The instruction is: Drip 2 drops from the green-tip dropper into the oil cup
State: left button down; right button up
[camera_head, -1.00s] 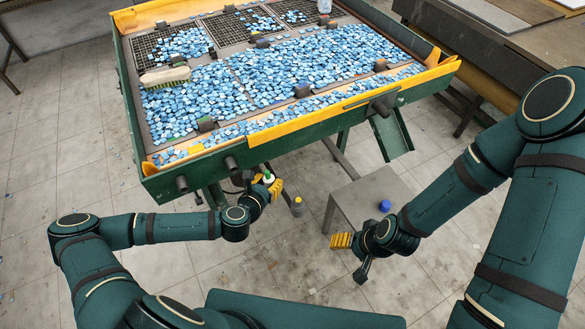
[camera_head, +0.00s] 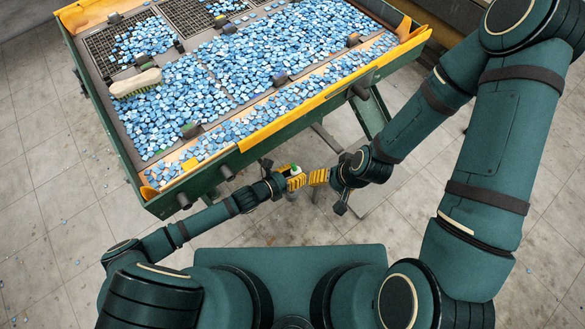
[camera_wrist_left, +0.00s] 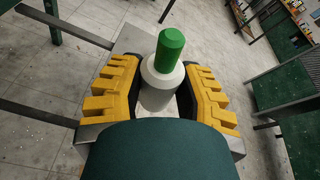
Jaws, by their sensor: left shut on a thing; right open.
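The dropper is a white bottle with a green tip (camera_wrist_left: 171,50), and it points up between my left gripper's yellow fingers in the left wrist view. My left gripper (camera_wrist_left: 160,97) is shut on its white body. In the head view the dropper (camera_head: 295,170) shows small at the left gripper (camera_head: 294,182), just in front of the table's near edge. My right gripper (camera_head: 319,177) is open, its yellow fingers close beside the left gripper on the right. I cannot tell whether they touch. I cannot make out an oil cup in the current views.
A green-framed table (camera_head: 240,158) with a yellow rim holds many blue and white mosaic tiles (camera_head: 200,92). A brush (camera_head: 136,84) lies on it at the left. A green chute (camera_head: 370,112) hangs at its right. The tiled floor at the left is mostly clear.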

pick_arm(q)
jog(key=shift+s+d+f+n+h+b, duration=0.25)
jog(key=shift+f+n+b, duration=0.2)
jog(key=shift+f+b, duration=0.4)
jog(key=shift+s+d+f+n+h+b, duration=0.15)
jog(key=shift+f+n+h+b, duration=0.25)
jog(key=shift+f+b, duration=0.5)
jog(key=shift+s+d+f+n+h+b, duration=0.1)
jog(key=shift+d+f+n+h+b, duration=0.15)
jog(key=shift+f+n+b, duration=0.55)
jog(key=f+b, duration=0.1)
jog(key=b, duration=0.1)
jog(key=n+h+b, duration=0.1)
jog(key=b, duration=0.2)
jog(key=shift+s+d+f+n+b, duration=0.2)
jog(key=shift+d+f+n+b, duration=0.1)
jog(key=shift+f+b, duration=0.1)
jog(key=shift+s+a+f, duration=0.1)
jog(key=shift+a+f, duration=0.1)
jog(key=shift+f, duration=0.1)
jog(key=shift+s+d+r+n+h, duration=0.25)
jog(key=shift+r+n+h, duration=0.2)
jog(key=shift+n, duration=0.4)
jog(key=shift+d+r+n+t+h, duration=0.1)
jog(key=shift+r+n+t+h, duration=0.2)
jog(key=shift+n, duration=0.5)
